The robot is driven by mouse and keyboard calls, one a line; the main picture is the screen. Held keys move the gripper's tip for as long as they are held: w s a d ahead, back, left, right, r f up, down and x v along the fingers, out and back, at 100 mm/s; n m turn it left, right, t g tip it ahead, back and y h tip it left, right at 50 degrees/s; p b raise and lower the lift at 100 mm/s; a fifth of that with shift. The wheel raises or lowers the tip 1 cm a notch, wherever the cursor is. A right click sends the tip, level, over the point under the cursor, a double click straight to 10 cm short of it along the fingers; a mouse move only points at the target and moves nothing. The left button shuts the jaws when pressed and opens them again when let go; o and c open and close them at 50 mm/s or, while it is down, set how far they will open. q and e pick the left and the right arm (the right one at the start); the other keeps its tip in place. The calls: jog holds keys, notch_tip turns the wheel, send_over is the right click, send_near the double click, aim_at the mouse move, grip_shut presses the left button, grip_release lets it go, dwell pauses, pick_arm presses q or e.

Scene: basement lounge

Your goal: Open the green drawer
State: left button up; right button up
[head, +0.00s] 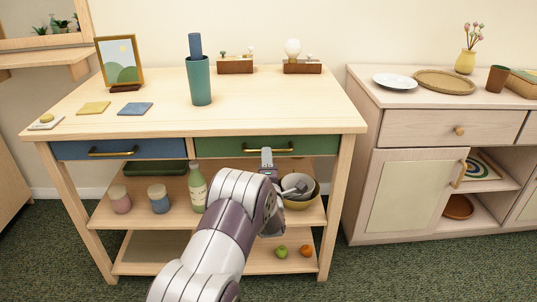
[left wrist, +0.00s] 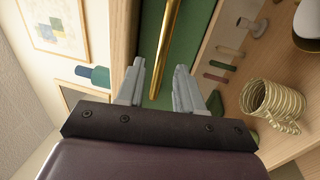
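The green drawer (head: 225,146) sits under the tabletop on the right, its front flush and closed. Its brass handle (head: 268,151) is partly hidden by my left gripper (head: 280,172). In the left wrist view the green front (left wrist: 150,35) fills the middle, and the handle (left wrist: 167,42) runs lengthwise in the gap between the two fingers of my left gripper (left wrist: 158,82). The fingers are apart and not closed on it; I cannot tell how deep the handle lies between them. My right gripper is not in view.
A blue drawer (head: 118,149) is to the left. A teal tumbler (head: 199,82) stands on the tabletop (head: 270,105). A bottle (head: 197,188), bowls (head: 301,187) and jars stand on the shelf below. A pale cabinet (head: 412,190) is at right.

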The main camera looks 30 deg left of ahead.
pick_arm(q)
jog(key=x, duration=0.4)
jog(key=shift+w+b, duration=0.15)
jog(key=shift+b, duration=0.15)
grip_shut()
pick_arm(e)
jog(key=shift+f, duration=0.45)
